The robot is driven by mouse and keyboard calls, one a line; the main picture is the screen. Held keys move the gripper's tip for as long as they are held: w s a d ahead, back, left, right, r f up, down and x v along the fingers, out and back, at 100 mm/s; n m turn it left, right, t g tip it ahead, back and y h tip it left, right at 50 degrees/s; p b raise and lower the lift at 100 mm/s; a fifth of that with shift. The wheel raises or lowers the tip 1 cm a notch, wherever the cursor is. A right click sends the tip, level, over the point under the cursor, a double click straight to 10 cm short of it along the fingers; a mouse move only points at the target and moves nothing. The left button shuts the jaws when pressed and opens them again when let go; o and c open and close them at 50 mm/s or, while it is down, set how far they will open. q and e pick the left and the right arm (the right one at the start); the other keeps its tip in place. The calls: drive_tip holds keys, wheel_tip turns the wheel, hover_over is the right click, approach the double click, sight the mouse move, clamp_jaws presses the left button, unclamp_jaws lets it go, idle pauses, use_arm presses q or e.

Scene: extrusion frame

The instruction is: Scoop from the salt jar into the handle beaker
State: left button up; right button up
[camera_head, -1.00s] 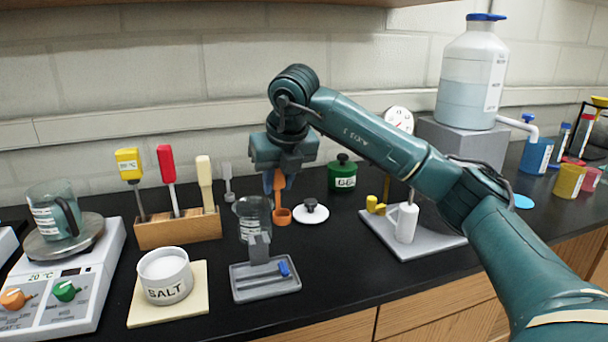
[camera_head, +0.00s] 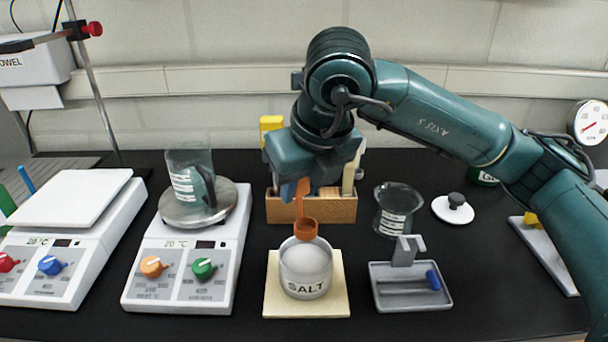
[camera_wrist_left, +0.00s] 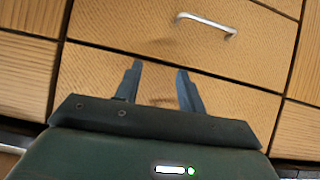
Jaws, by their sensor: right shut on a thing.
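My right gripper (camera_head: 305,182) is shut on an orange scoop (camera_head: 305,228), which hangs bowl down over the salt jar. The white salt jar (camera_head: 306,286), labelled SALT, stands on a cream mat (camera_head: 341,300). The scoop's bowl overlaps the jar's back rim in the head view; I cannot tell whether it touches the salt. The handle beaker (camera_head: 186,180), clear with a dark handle and white label, stands on the round plate of a hotplate (camera_head: 170,210), left of the jar. My left gripper (camera_wrist_left: 155,80) is open and empty in front of wooden drawers, seen in the left wrist view.
A wooden rack (camera_head: 335,208) with tools stands behind the jar, partly hidden by my right gripper. To the right are a glass beaker (camera_head: 396,210), a grey tray (camera_head: 385,298) with an upright bracket, and a white lid (camera_head: 453,209). Another hotplate (camera_head: 60,250) stands far left.

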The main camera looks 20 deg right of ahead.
sight(301, 219)
drive_tip(key=shift+f+b, duration=0.3)
drive_tip(key=shift+f, duration=1.4)
drive_tip(key=shift+f+b, duration=0.7)
drive_tip(key=shift+b, duration=0.45)
drive_tip(key=shift+f+b, duration=0.6)
drive_tip(key=shift+b, duration=0.1)
use_arm(q)
drive_tip(key=shift+w+d+f+t+h+b, duration=0.15)
drive_tip(key=shift+d+f+h+b, duration=0.2)
drive_tip(key=shift+d+f, duration=0.1)
drive_tip(key=shift+w+d+f+t+h+b, duration=0.15)
drive_tip(key=shift+d+f+h+b, duration=0.1)
drive_tip(key=shift+d+f+b, duration=0.15)
use_arm(e)
drive_tip(key=shift+f, duration=0.55)
use_arm(q)
drive_tip(key=shift+a, duration=0.1)
drive_tip(key=shift+s+r, duration=0.1)
use_arm(e)
drive_tip(key=shift+r, duration=0.2)
use_arm(q)
drive_tip(key=shift+r+p, duration=2.45)
drive_tip(key=shift+p, duration=0.15)
use_arm(e)
drive_tip(key=shift+r, duration=4.85)
